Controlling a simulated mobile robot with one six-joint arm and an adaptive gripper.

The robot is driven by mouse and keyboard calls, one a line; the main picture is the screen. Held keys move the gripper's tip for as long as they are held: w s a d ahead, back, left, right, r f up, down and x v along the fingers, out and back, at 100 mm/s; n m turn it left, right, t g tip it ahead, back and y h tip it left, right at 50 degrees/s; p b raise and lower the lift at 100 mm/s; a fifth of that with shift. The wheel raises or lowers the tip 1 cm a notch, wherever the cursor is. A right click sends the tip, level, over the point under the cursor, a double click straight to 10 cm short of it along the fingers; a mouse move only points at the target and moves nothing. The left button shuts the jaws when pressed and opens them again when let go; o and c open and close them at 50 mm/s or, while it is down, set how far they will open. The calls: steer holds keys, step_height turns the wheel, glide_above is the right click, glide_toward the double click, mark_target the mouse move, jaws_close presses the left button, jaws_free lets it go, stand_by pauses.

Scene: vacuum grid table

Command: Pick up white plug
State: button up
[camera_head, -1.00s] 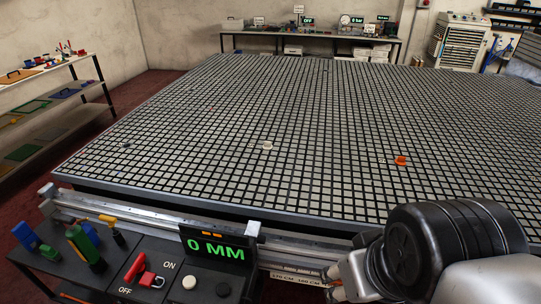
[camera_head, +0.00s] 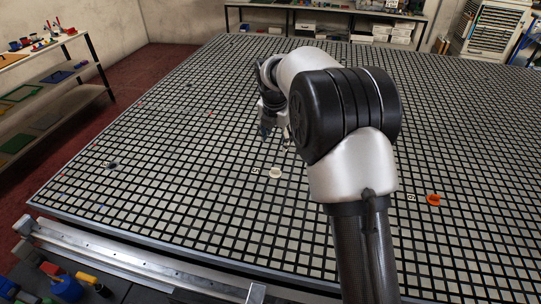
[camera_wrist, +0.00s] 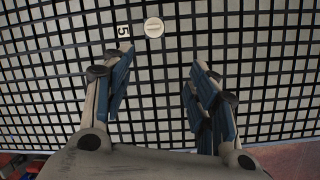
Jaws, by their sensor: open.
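The white plug (camera_head: 275,172) is a small round disc on the grid table (camera_head: 200,190), beside a small label with a 5. In the wrist view the white plug (camera_wrist: 154,27) shows beyond the fingertips, a little left of the middle of the gap, with a slot-like ridge across its top. My gripper (camera_head: 275,130) is above the table, just behind the white plug in the head view. In the wrist view my gripper (camera_wrist: 157,78) has its two blue-padded fingers wide apart with nothing between them.
An orange plug (camera_head: 434,199) sits on the table to the right, beyond my arm. A dark plug (camera_head: 112,165) sits at the left. A shelf (camera_head: 50,80) stands at the far left, and a metal rail (camera_head: 130,262) runs along the front edge. The grid around the white plug is clear.

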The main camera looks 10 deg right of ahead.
steer(key=w+f+n, duration=0.4)
steer(key=f, duration=0.1)
steer(key=b, duration=0.3)
glide_above(275, 169)
steer(key=s, duration=0.1)
steer(key=f, duration=1.1)
steer(key=shift+s+a, duration=0.15)
steer(key=shift+a, duration=0.05)
steer(key=shift+b+x, duration=1.05)
steer(key=shift+x, duration=1.95)
steer(key=shift+s, duration=0.15)
steer(key=shift+r, duration=0.1)
steer(key=shift+c, duration=0.2)
steer(key=shift+s, duration=0.1)
steer(key=c, duration=1)
